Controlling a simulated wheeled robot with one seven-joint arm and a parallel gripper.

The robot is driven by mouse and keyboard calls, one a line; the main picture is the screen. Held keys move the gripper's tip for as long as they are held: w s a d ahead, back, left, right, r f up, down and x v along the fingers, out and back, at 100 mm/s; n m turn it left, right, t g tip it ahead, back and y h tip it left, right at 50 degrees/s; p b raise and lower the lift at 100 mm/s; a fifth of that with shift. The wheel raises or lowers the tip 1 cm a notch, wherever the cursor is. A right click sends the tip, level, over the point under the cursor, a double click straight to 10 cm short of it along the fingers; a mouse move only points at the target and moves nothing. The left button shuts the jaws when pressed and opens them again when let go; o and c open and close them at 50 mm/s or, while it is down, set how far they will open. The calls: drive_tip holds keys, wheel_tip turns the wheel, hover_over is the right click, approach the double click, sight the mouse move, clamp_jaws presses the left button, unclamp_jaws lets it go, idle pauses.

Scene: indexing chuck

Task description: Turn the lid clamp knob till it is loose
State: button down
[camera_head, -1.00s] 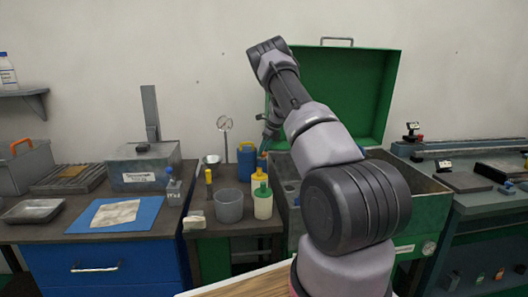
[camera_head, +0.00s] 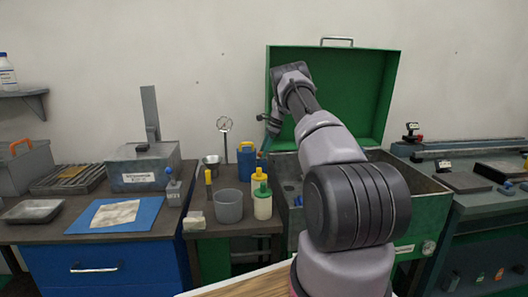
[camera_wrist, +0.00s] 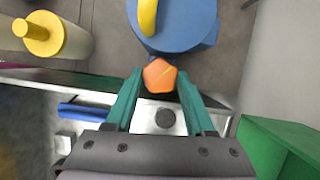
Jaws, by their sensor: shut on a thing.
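An orange, many-sided knob (camera_wrist: 160,75) sits between the tips of my gripper in the wrist view. My gripper (camera_wrist: 160,85) has teal fingers and is shut on this knob. Below the knob, between the fingers, a pale metal plate with a dark round part (camera_wrist: 165,118) shows. In the head view my gripper (camera_head: 273,121) is small and partly hidden near the left side of the open green lid (camera_head: 350,85). The knob cannot be made out clearly there, and how far it is turned cannot be told.
A blue can with a yellow handle (camera_wrist: 185,22) stands close beyond the fingertips. A yellow-capped bottle (camera_wrist: 50,38) is at upper left. Bottles, a grey beaker (camera_head: 229,206) and a gauge (camera_head: 224,125) crowd the bench left of the green-lidded tank (camera_head: 425,188).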

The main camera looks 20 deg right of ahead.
drive_tip(key=shift+n+g, duration=0.3)
drive_tip(key=shift+n, duration=0.6)
drive_tip(key=shift+c, duration=1.3)
unclamp_jaws()
drive_tip(key=v, duration=1)
drive_tip(key=shift+d+r, duration=0.25)
drive_tip(key=shift+r, duration=0.1)
